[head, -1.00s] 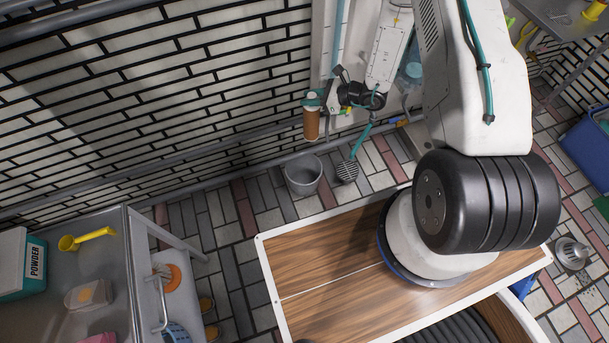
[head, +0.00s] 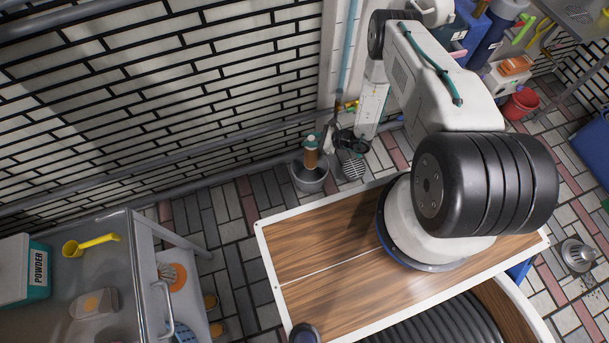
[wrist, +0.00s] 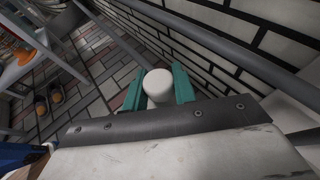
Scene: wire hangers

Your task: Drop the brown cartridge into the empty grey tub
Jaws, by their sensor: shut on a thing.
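The brown cartridge (head: 311,158) has a pale cap, and it hangs upright in my gripper (head: 311,143). In the wrist view the round white cap (wrist: 158,83) sits between the two teal fingers of my gripper (wrist: 158,90), which are shut on it. The grey tub (head: 311,184) stands on the tiled floor near the wall. In the head view the cartridge overlaps the tub's opening. I cannot tell whether its lower end is above the rim or just inside. The tub does not show in the wrist view, and part of its inside is hidden by the cartridge.
A floor brush or grate-like thing (head: 352,168) stands just right of the tub. Pipes (head: 220,148) run along the brick wall behind. A metal table (head: 125,250) with a yellow scoop (head: 92,245) is at left. A red bucket (head: 521,104) stands at the back right.

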